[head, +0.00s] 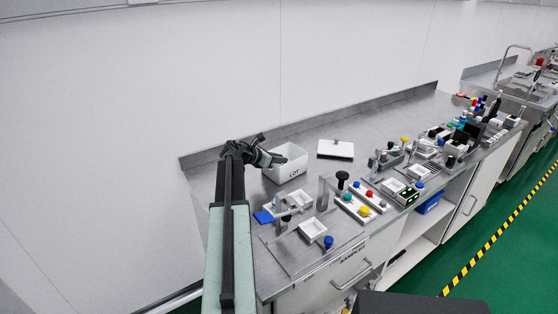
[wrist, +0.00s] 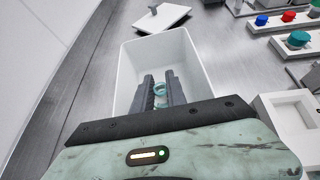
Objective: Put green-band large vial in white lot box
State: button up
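The white lot box (head: 286,168), marked LOT, stands on the steel bench near its left end. It also shows in the wrist view (wrist: 202,72), open at the top. My gripper (head: 279,160) is at the box's left side, with its fingers reaching over the opening. In the wrist view my gripper (wrist: 160,88) has its two dark fingers close on both sides of a teal-green ringed round thing, seemingly the green-band large vial (wrist: 160,88). Its body is mostly hidden by the fingers, and I cannot see whether it touches the box floor.
A white plate with a knob (head: 335,149) lies right of the box, also in the wrist view (wrist: 162,17). The wall is close behind the bench.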

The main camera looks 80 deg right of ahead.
jog(key=o, duration=0.4)
jog(key=shift+r, duration=0.15)
jog(key=p+v, duration=0.6)
jog(key=v, duration=0.6)
